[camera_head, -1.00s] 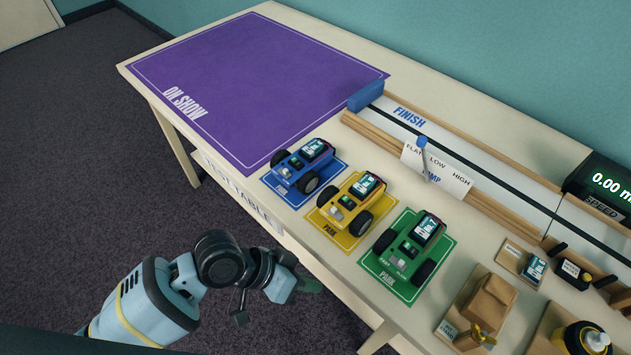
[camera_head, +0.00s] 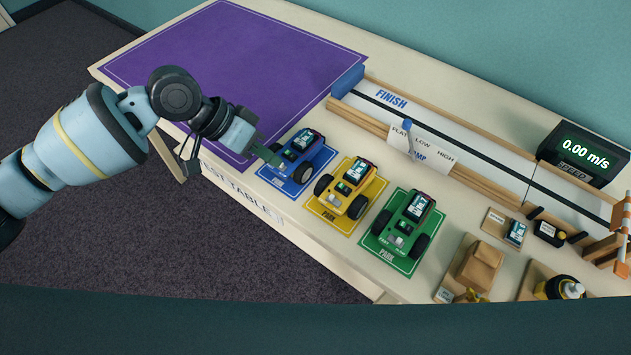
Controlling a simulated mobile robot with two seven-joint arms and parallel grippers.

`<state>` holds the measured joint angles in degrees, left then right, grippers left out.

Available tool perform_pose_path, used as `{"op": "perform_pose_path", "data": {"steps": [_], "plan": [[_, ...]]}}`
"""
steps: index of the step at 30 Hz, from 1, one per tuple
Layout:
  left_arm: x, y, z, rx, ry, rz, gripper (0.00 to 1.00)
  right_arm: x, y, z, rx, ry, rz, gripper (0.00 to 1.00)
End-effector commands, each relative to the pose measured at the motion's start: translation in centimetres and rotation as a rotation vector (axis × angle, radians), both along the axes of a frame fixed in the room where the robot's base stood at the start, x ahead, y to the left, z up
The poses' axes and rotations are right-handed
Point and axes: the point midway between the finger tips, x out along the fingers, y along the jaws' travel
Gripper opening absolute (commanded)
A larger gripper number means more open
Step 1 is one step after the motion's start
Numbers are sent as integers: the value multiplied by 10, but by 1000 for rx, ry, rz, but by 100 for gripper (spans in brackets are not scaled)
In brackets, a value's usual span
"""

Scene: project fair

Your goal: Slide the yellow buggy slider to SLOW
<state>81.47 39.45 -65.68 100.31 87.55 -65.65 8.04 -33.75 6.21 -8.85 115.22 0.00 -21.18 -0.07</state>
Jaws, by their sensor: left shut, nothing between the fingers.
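The yellow buggy (camera_head: 346,188) stands on its yellow PARK mat (camera_head: 327,212), between the blue buggy (camera_head: 296,158) and the green buggy (camera_head: 403,221). A small dark switch plate shows on its top, but the slider's position is too small to read. My left gripper (camera_head: 272,157) is shut and empty. Its tip is at the near left side of the blue buggy, to the left of the yellow buggy; I cannot tell whether it touches the blue one. My right gripper is not in view.
A wooden-railed track (camera_head: 440,128) with a ramp lever (camera_head: 408,137) runs behind the buggies. A purple ON SHOW mat (camera_head: 225,65) covers the table's left.

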Motion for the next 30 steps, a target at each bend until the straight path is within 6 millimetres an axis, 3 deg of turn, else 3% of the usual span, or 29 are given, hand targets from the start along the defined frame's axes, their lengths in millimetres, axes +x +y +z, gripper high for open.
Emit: {"op": "perform_pose_path", "data": {"steps": [16, 30], "plan": [[2, -2, -2, 1, 3, 4, 0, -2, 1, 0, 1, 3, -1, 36], [4, -50, -65, 1, 2, 3, 0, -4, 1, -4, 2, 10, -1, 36]]}}
